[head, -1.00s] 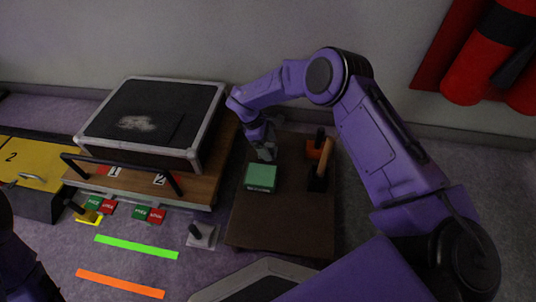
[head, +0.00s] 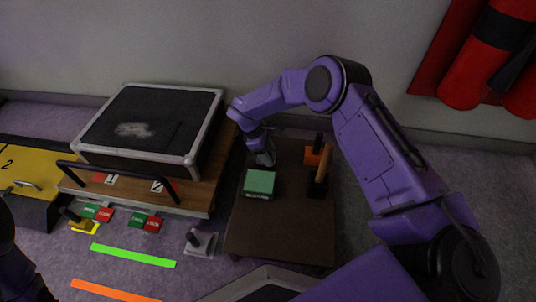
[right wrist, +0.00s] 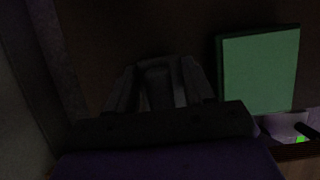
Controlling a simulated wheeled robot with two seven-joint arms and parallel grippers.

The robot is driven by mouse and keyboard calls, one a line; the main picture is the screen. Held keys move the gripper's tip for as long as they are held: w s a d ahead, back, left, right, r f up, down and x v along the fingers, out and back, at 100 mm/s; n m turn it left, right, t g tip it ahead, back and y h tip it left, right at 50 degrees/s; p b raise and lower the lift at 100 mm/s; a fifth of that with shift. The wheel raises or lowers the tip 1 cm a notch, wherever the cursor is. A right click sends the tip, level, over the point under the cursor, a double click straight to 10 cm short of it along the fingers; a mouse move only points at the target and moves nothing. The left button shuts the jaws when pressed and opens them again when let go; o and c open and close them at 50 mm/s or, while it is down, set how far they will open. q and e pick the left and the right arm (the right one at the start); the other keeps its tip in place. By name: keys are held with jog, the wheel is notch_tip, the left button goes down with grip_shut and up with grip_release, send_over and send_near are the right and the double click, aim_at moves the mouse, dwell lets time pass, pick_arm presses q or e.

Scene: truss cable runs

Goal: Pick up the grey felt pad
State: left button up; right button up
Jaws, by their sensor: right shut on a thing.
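My right gripper (head: 264,159) points down at the far left part of the dark brown table, just behind a green box. In the right wrist view its two fingers (right wrist: 157,90) are shut on a small grey thing (right wrist: 158,84), which looks like the grey felt pad. The picture is dark and the fingers cover much of it. I cannot tell whether it touches the table. My left gripper is out of view; only part of my left arm shows at the left edge.
The green box (head: 259,183) stands close in front of the right gripper. A wooden-handled tool (head: 322,166) and an orange block (head: 313,155) are to its right. A black case (head: 150,125) stands on a wooden bench to the left. The front of the brown table (head: 280,230) is clear.

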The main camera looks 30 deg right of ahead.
aim_at(270, 150)
jog(key=r+p, duration=0.1)
jog(key=r, duration=0.2)
jog(key=shift+a+r+p, duration=0.2)
jog(key=shift+r+p, duration=0.1)
jog(key=shift+p, duration=0.05)
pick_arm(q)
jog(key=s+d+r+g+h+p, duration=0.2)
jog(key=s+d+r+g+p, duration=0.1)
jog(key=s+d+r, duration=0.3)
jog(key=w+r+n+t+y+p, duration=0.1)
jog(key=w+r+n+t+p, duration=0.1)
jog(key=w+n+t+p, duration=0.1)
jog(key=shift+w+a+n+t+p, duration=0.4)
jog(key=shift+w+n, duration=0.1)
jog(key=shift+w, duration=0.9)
pick_arm(e)
jog(key=s+a+r, duration=0.2)
jog(key=a+r, duration=0.2)
jog(key=a, duration=0.2)
jog(key=s+a+r, duration=0.2)
jog(key=a+r, duration=0.2)
jog(key=a, duration=0.2)
jog(key=shift+s+a+r, duration=0.4)
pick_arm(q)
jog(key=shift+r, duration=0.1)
